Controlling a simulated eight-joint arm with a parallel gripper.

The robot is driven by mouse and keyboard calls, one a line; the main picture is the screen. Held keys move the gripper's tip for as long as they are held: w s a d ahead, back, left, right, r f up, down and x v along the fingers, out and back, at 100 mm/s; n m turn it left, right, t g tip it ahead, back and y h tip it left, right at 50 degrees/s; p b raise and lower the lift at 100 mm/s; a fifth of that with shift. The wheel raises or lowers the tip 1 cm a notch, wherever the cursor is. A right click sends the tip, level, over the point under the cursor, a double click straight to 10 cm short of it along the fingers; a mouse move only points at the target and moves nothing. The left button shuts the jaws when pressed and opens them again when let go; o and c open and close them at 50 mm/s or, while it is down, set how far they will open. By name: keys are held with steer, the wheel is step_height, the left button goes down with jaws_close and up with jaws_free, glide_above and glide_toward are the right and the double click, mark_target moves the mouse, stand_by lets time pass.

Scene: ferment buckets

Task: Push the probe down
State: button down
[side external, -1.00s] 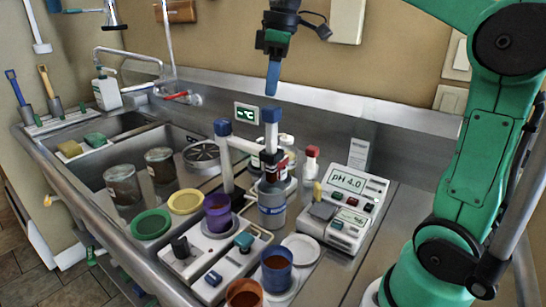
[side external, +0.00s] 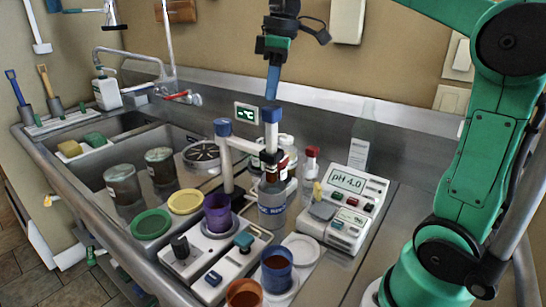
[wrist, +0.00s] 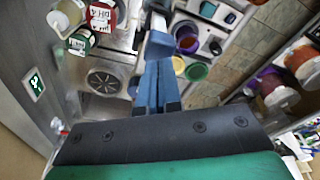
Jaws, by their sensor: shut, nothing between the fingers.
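The probe (side external: 271,116) has a blue cap and a pale upper shaft in the side view. It stands upright in the holder arm (side external: 246,146) of a blue-topped post (side external: 224,160), over a clear bottle (side external: 272,211) with a blue label. My gripper (side external: 271,97) points straight down with its blue fingers shut and empty. Its tips are just above the probe's cap; whether they touch it I cannot tell. In the wrist view the shut fingers (wrist: 159,68) reach toward the blue cap (wrist: 160,44). The probe's lower end is hard to make out.
A pH meter (side external: 346,181) reading 4.0 stands to the right. A purple cup (side external: 217,209) and a blue cup (side external: 277,260) stand in front. A sink with jars (side external: 122,184) lies left.

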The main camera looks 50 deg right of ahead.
mark_target(274, 107)
steer(key=shift+f, duration=3.3)
steer(key=shift+r, duration=2.55)
